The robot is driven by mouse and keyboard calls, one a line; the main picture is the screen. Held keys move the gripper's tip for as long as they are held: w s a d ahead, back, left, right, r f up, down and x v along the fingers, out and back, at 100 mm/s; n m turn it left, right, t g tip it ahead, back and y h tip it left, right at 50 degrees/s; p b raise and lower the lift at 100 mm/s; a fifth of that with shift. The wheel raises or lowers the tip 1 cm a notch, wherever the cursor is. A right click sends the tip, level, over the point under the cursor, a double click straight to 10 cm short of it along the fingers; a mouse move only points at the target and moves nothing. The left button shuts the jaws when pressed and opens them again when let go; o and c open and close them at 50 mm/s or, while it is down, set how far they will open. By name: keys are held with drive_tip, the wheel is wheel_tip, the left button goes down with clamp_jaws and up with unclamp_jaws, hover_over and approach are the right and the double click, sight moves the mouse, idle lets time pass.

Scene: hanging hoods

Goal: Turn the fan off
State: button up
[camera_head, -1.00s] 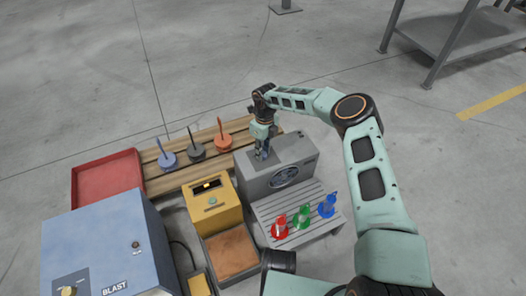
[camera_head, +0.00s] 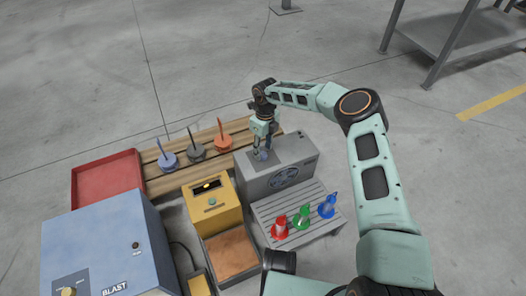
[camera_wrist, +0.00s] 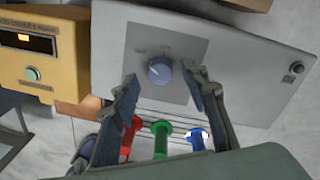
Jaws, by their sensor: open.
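The fan is a grey box (camera_head: 298,150) with a round grille (camera_head: 285,178) on its front. A blue-grey round knob (camera_wrist: 159,71) sits on a darker square plate on its top. Small labels beside the knob are too small to read surely, and the knob's setting is unclear. My gripper (camera_head: 263,147) is above the box top, pointing down. In the wrist view my gripper (camera_wrist: 160,80) is open, with one finger on each side of the knob and visible gaps to it. The knob (camera_head: 263,155) shows partly between the fingers in the head view.
Red, green and blue cones (camera_head: 302,219) stand on a slatted grey stand in front of the fan. A yellow box (camera_head: 213,205) with a display and button is at its left. A wooden pallet with several handled discs, a red tray (camera_head: 107,178) and a blue cabinet (camera_head: 105,240) lie further left.

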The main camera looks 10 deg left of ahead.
sight(264, 152)
wheel_tip(264, 152, up, 10)
drive_tip(key=shift+w+d, duration=0.15)
drive_tip(key=shift+w, duration=0.05)
idle(0.4)
